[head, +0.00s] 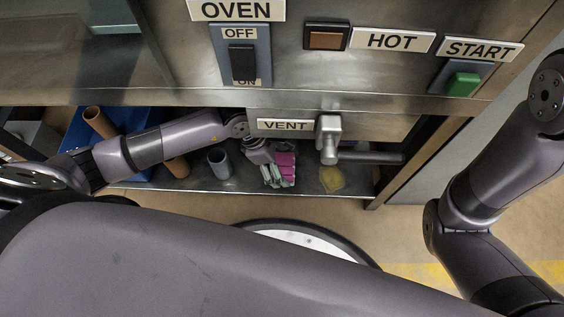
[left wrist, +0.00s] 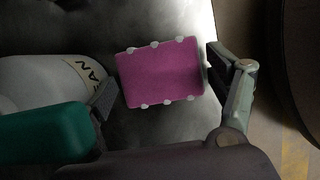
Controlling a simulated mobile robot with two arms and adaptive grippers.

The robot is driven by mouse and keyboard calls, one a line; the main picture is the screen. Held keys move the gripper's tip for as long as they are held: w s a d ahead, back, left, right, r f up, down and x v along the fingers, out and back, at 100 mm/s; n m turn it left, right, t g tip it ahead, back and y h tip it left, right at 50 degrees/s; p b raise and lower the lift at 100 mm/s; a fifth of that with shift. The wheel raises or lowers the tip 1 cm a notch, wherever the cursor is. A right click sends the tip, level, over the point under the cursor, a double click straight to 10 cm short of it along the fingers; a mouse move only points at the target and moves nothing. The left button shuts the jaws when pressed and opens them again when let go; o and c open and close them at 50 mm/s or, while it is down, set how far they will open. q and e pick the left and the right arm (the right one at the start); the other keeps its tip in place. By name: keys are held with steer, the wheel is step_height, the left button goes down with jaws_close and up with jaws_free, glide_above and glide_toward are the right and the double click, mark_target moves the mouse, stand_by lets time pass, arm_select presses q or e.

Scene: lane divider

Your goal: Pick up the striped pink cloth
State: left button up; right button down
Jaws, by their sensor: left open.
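The striped pink cloth (left wrist: 160,72) is a folded pink pad with pale marks along two edges, lying on the grey metal shelf in the left wrist view. In the head view the pink cloth (head: 285,160) is partly covered by my gripper, under the VENT panel. My left gripper (head: 278,182) is open over it. In the left wrist view the left gripper (left wrist: 159,76) has one finger at each side of the cloth. The right finger is close to its edge; whether it touches, I cannot tell. My right arm shows at the right, but its gripper is out of view.
The shelf (head: 240,186) also holds a grey cup (head: 220,163), a yellowish item (head: 332,179) and brown tubes (head: 101,122) by a blue bin (head: 140,118). A pale labelled container (left wrist: 40,85) lies left of the cloth. The VENT handle (head: 329,138) juts out above the shelf.

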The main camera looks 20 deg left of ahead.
arm_select(q)
steer(key=shift+d, duration=0.1)
steer(key=shift+c, duration=0.5)
steer(key=c, duration=0.7)
